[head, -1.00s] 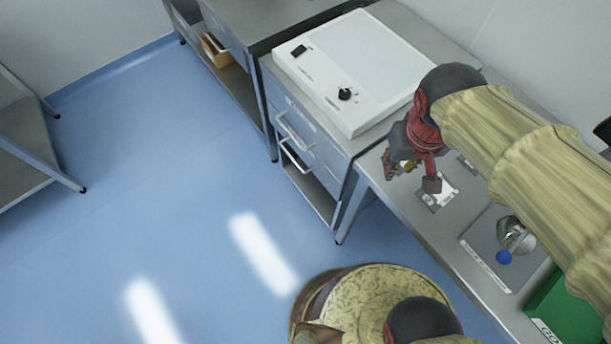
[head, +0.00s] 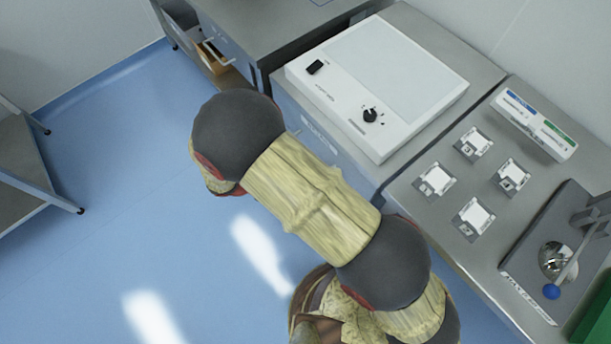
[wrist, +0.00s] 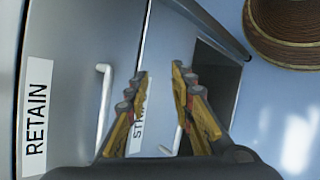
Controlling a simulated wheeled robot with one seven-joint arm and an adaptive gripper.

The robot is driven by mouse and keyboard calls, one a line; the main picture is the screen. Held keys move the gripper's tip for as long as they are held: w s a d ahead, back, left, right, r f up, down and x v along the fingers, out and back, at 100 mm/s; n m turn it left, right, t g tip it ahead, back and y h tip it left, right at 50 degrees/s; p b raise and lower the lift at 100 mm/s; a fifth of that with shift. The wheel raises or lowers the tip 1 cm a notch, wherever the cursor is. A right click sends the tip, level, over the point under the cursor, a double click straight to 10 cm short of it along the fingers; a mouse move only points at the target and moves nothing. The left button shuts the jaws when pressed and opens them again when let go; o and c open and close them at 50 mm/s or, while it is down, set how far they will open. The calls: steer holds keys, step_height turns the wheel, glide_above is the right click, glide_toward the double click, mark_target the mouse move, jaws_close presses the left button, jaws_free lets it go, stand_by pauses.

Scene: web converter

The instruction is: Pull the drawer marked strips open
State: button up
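In the wrist view, the drawer front marked with a partly hidden label reading "STRI" (wrist: 139,122) lies behind my gripper (wrist: 159,73). The drawer looks shut. Its pale handle (wrist: 178,138) shows low between my fingers, close to the right one. My gripper is open and empty, its fingers apart in front of the drawer front. I cannot tell whether either finger touches it. The drawer marked RETAIN (wrist: 60,60) is beside it on the left, with its own handle (wrist: 103,105).
A white light box (head: 375,85) stands on the cabinet top. Blue floor (head: 110,200) is clear at the left.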

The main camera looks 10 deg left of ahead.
steer(key=w+a+f+t, duration=0.3)
steer(key=a+f+t, duration=0.45)
steer(key=f, duration=0.25)
steer(key=shift+t+y, duration=0.25)
steer(key=shift+y, duration=0.05)
steer(key=b+x, duration=0.2)
steer(key=x, duration=0.5)
steer(key=shift+w+d+f, duration=0.1)
steer(key=shift+d+f, duration=0.1)
steer(key=shift+d, duration=0.15)
steer(key=c, duration=0.3)
jaws_close()
